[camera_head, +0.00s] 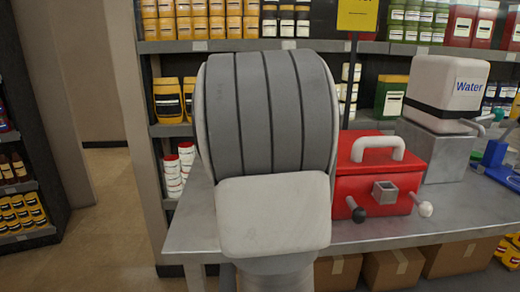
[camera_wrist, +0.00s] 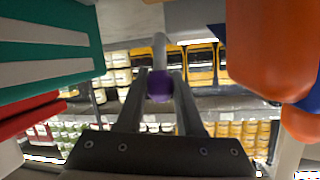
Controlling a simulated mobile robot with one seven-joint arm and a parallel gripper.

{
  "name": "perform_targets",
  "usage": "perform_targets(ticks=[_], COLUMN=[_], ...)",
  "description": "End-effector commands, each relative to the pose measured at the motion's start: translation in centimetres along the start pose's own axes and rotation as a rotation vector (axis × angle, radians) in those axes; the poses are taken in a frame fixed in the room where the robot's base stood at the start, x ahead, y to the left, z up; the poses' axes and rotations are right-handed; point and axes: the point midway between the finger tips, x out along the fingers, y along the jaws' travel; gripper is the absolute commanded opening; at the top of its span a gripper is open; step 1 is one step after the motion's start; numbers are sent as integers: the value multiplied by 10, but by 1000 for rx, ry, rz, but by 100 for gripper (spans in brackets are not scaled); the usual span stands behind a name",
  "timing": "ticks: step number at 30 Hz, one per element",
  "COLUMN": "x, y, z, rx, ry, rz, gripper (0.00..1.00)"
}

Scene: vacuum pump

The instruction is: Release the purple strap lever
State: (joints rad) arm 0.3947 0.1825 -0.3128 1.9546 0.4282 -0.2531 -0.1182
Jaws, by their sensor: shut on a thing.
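The purple knob of the strap lever (camera_wrist: 160,88) shows in the wrist view, at the end of a short grey rod (camera_wrist: 158,52). My gripper (camera_wrist: 160,82) is shut on this knob, with one dark finger on each side of it. In the head view my own large grey arm link fills the middle and hides the purple lever and my gripper. The strap itself cannot be made out.
A red box (camera_head: 375,180) with a white handle and black and white knobs stands on the grey table (camera_head: 450,215). A Water container (camera_head: 450,85) stands on a metal block at right. The wrist view shows a large orange body (camera_wrist: 270,45) and a teal striped body (camera_wrist: 45,48) close by.

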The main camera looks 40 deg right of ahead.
Motion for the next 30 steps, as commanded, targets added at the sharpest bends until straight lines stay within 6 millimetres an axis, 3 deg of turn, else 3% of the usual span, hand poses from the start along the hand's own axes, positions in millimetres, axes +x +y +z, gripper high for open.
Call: perform_targets(ticks=[16, 17, 21, 30], x=[-1, -1, -1, -1], y=[0, 0, 0, 0], z=[0, 0, 0, 0], rx=[1, 1, 1, 1], ry=[12, 12, 11, 11], rz=[-3, -3, -3, -3], gripper=[0, 38, 63, 66])
